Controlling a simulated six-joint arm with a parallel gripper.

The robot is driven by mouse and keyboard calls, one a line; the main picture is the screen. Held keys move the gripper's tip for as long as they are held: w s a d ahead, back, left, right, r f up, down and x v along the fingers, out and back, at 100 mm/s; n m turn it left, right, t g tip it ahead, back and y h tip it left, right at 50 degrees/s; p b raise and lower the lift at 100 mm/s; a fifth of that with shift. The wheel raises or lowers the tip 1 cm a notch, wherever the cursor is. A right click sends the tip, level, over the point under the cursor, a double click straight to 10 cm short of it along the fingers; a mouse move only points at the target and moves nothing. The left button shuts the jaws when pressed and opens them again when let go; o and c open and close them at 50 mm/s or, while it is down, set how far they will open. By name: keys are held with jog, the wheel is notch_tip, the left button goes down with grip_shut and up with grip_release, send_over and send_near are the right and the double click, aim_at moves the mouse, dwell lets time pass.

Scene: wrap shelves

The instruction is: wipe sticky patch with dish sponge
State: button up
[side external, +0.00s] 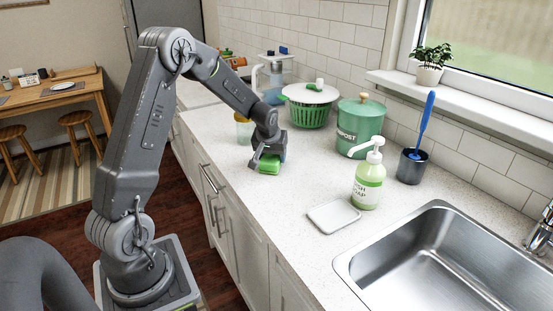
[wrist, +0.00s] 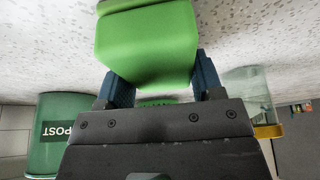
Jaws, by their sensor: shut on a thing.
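The green dish sponge (side external: 269,164) is at the counter near its front edge, beneath my gripper (side external: 267,158). In the wrist view the sponge (wrist: 150,50) sits between the two blue fingers of my gripper (wrist: 160,78), which are shut on its sides. The sponge is at or just above the speckled counter; I cannot tell if it touches. I cannot make out a sticky patch in either view; the sponge and gripper hide part of the counter.
A green compost bin (side external: 361,130), colander (side external: 310,105), soap bottle (side external: 369,180) and brush holder (side external: 411,166) stand to the right. A white square dish (side external: 334,216) lies before the sink (side external: 440,270). Counter between sponge and dish is clear.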

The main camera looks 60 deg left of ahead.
jog(key=shift+a+f, duration=0.1)
jog(key=shift+a, duration=2.65)
jog(key=shift+d, duration=5.95)
notch_tip(320, 180, up, 8)
jog(key=shift+r, duration=0.2)
